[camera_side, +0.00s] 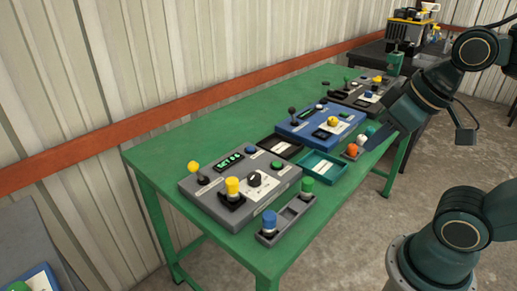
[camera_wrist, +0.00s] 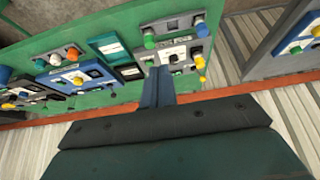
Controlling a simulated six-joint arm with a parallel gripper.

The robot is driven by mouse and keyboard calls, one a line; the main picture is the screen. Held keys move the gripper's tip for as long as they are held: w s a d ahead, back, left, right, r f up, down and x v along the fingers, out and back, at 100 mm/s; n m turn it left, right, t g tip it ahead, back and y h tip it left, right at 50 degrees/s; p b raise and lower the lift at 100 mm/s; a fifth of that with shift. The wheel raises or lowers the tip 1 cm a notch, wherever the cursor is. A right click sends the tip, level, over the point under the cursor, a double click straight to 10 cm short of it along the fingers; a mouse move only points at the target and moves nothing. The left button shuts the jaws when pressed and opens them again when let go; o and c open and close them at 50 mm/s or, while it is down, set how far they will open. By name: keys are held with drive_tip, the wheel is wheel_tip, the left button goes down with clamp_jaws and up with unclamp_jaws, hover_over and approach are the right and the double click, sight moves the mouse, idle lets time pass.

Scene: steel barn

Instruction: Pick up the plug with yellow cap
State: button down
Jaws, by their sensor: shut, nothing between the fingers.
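A plug with a yellow cap (camera_side: 232,187) stands upright in a black socket on the near grey panel (camera_side: 190,187). It also shows in the wrist view (camera_wrist: 200,61), at the right of that panel. Another yellow cap (camera_side: 333,122) shows on the blue panel (camera_side: 298,124), and in the wrist view (camera_wrist: 78,81). My gripper (camera_wrist: 158,70) is shut and empty in the wrist view. Its fingers overlap the near panel's edge in the picture but are apart from the yellow-capped plug. In the side view my gripper end is at the right, away from the near panel; its fingertips are unclear.
A grey rack (camera_side: 287,219) holds a blue plug (camera_side: 269,221) and a green plug (camera_side: 307,188) in front of the near panel. A teal tray (camera_side: 322,166) and orange plug (camera_side: 352,150) lie rightward. The green table's (camera_side: 165,155) back left is clear.

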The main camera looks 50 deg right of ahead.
drive_tip(key=c, duration=1)
unclamp_jaws()
drive_tip(key=n+g+y, duration=0.1)
drive_tip(key=n+g, duration=0.5)
drive_tip(key=n, duration=1.2)
hover_over(233, 180)
drive_tip(key=d, duration=0.2)
wheel_tip(233, 180, down, 6)
drive_tip(key=shift+a+f, duration=0.25)
drive_tip(key=shift+f, duration=1.15)
drive_tip(key=shift+a+f, duration=0.3)
drive_tip(key=shift+f, duration=1.1)
drive_tip(key=shift+a+f, duration=0.25)
drive_tip(key=shift+f, duration=1.15)
